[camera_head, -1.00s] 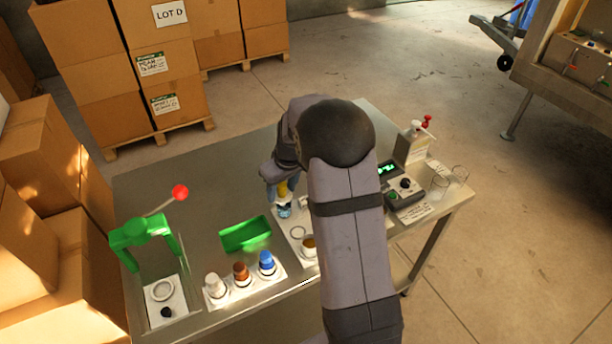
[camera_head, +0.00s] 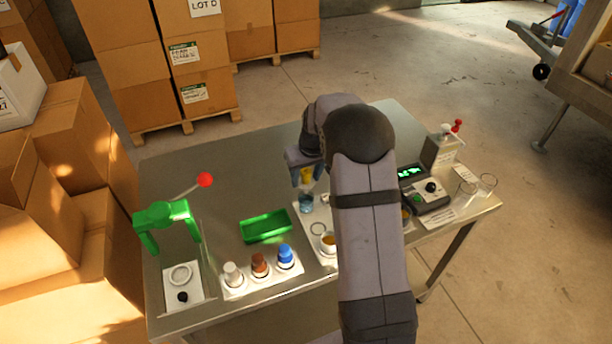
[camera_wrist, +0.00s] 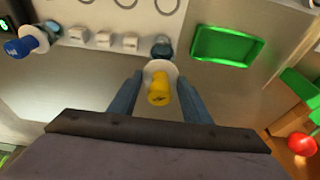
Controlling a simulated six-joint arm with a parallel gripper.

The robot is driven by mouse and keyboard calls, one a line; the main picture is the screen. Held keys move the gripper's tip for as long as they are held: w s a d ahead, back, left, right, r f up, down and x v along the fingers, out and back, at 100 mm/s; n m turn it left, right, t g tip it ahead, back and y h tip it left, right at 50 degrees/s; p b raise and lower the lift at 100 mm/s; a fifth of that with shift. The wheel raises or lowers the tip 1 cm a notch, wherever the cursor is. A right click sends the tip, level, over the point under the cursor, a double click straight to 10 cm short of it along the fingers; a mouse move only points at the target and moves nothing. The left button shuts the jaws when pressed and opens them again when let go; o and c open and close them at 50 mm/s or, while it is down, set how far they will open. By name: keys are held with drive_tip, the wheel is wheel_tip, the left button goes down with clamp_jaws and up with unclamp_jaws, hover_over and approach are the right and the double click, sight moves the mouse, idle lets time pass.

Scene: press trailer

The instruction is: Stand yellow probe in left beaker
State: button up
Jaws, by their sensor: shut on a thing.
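The yellow probe (camera_head: 307,175) is held upright between the fingers of my gripper (camera_head: 305,180). The wrist view shows its yellow cap (camera_wrist: 158,90) and pale round collar between the two blue fingers. A small glass beaker with blue liquid (camera_head: 306,204) stands just below the probe in the head view. It also shows in the wrist view (camera_wrist: 162,47), just beyond the collar. The probe's lower end is hidden in the wrist view, so I cannot tell whether it is inside the beaker. A second beaker with amber liquid (camera_head: 328,243) stands nearer the front edge.
A green tray (camera_head: 265,227) lies left of the beakers. White, brown and blue-capped bottles (camera_head: 259,264) stand in front. A green press with a red-knobbed lever (camera_head: 168,215) is at left.

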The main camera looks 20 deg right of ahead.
sight(307, 184)
drive_tip(key=shift+f+b, duration=1.55)
drive_tip(key=shift+f, duration=0.85)
drive_tip(key=shift+f+b, duration=0.4)
drive_tip(key=shift+f, duration=0.2)
drive_tip(key=o, duration=0.9)
drive_tip(key=p+v, duration=0.7)
drive_tip(key=v, duration=0.4)
drive_tip(key=shift+r, duration=0.1)
idle(0.3)
wheel_tip(307, 184, up, 9)
drive_tip(key=p, duration=0.6)
